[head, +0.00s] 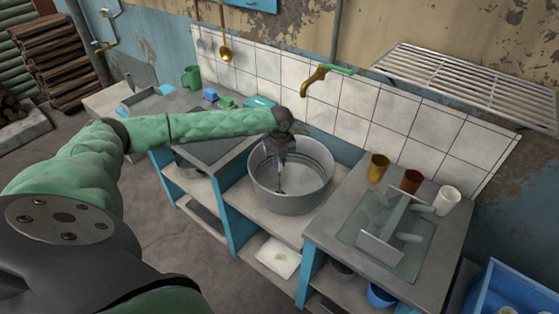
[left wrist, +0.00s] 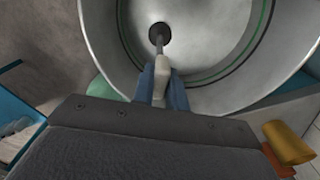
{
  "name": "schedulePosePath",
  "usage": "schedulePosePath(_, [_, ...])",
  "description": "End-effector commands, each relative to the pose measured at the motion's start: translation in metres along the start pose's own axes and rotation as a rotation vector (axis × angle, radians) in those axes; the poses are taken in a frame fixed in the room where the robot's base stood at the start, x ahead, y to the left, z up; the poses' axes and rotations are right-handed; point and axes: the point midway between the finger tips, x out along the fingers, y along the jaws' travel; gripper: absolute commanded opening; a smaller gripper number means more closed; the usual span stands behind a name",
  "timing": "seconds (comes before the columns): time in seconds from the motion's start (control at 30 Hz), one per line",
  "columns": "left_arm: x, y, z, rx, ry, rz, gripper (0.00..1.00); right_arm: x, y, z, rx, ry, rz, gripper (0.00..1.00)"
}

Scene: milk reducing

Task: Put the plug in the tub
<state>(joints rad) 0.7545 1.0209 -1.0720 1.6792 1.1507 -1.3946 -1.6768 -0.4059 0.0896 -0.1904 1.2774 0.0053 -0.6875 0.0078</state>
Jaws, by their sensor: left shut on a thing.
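The tub (head: 297,205) is a round grey metal basin set in the counter, with a green line around its inside; it fills much of the left wrist view (left wrist: 98,45). My left gripper (head: 280,161) points down inside the tub's opening. Its blue fingers (left wrist: 161,88) are shut on the pale handle of the plug (left wrist: 162,66). A thin rod runs from the handle down to a dark disc at the tub's floor. I cannot tell whether the disc touches the floor or covers a drain. My right gripper is not in view.
A brass tap (head: 318,78) sticks out of the tiled wall behind the tub. Yellow (head: 378,168), brown (head: 411,181) and white (head: 447,200) cups stand on the right counter near a dish rack (head: 381,247). A wire shelf (head: 470,85) hangs above.

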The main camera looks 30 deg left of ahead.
Motion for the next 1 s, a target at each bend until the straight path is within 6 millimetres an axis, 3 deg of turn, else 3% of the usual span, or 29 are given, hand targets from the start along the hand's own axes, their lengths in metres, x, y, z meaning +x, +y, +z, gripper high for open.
schedulePosePath(0.37, [0.0003, -0.0001, 0.0001, 0.0, 0.0, 0.0, 0.0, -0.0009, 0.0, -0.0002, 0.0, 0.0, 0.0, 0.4])
schedulePosePath(0.4, [0.0003, -0.0001, 0.0001, 0.0, -0.001, 0.0, 0.16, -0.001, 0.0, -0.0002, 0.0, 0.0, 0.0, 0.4])
schedulePosePath(0.53, [0.0002, -0.0001, 0.0, 0.0, 0.0, 0.0, 0.4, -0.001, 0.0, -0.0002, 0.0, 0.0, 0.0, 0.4])
schedulePosePath(0.73, [0.0004, 0.0, 0.0, 0.0, 0.0, 0.0, 0.4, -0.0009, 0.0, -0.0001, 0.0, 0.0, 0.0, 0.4])
schedulePosePath(0.87, [0.0007, 0.0001, -0.0001, 0.0, 0.0, 0.0, 0.65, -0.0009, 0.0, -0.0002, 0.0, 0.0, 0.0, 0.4])
schedulePosePath(1.0, [0.0006, 0.0001, -0.0001, 0.0, 0.0, 0.0, 0.69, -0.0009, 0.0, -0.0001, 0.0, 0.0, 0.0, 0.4])
